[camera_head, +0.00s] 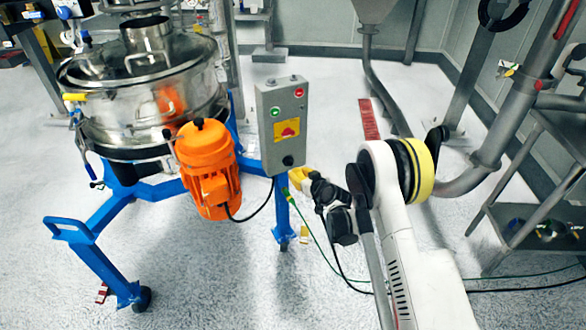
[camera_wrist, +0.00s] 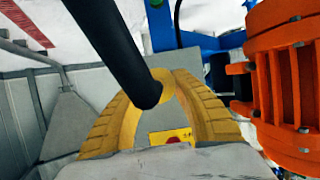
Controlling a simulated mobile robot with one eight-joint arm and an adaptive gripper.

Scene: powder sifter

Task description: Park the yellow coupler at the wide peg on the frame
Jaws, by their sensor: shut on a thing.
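My gripper (camera_head: 302,178) is beside the lower right of the grey control box, near the blue leg. In the wrist view its two yellow ridged fingers arch inward and close on a rounded yellow piece, which I take as the yellow coupler (camera_wrist: 163,76). A thick black hose or rod (camera_wrist: 120,48) crosses in front of it and hides part of it. In the head view the coupler cannot be told apart from the yellow fingers. The blue frame (camera_head: 90,250) carries the sifter. I cannot make out the wide peg on it.
The control box (camera_head: 282,120) with its red button is close behind my gripper. The orange motor (camera_head: 208,170) is left of it and close at right in the wrist view (camera_wrist: 285,85). Cables trail over the floor. A metal table (camera_head: 530,220) stands at right.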

